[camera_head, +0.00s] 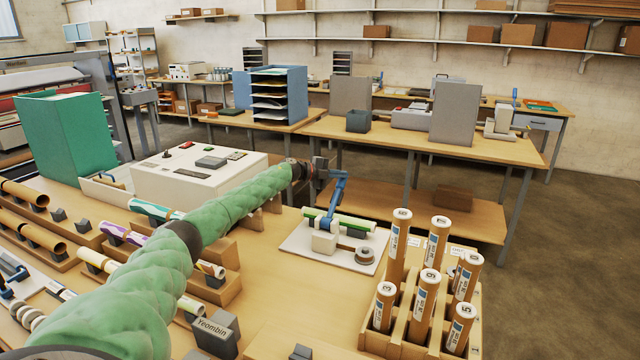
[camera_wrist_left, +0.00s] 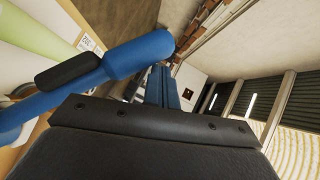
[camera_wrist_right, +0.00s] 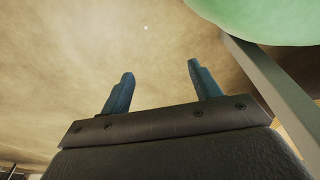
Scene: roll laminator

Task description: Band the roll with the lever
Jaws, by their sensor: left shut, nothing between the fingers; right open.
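The banding device sits on a white base plate (camera_head: 300,243) near the middle of the table in the head view. A green and white roll (camera_head: 350,222) lies across it. Its blue lever (camera_head: 338,190) stands raised over the roll. My left gripper (camera_head: 322,172) is at the lever's upper end. In the left wrist view the blue lever (camera_wrist_left: 140,55) crosses close in front of the shut fingers (camera_wrist_left: 161,86); I cannot tell whether they touch. Nothing is between the fingers. My right gripper (camera_wrist_right: 160,88) is open and empty in the right wrist view, and is not seen in the head view.
A wooden rack (camera_head: 395,343) of upright numbered tubes stands right of the device. A white control box (camera_head: 190,185) and a green file holder (camera_head: 65,140) stand behind my left arm. Several rolls lie on wooden stands at the left. Bare tabletop (camera_head: 270,290) lies in front of the device.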

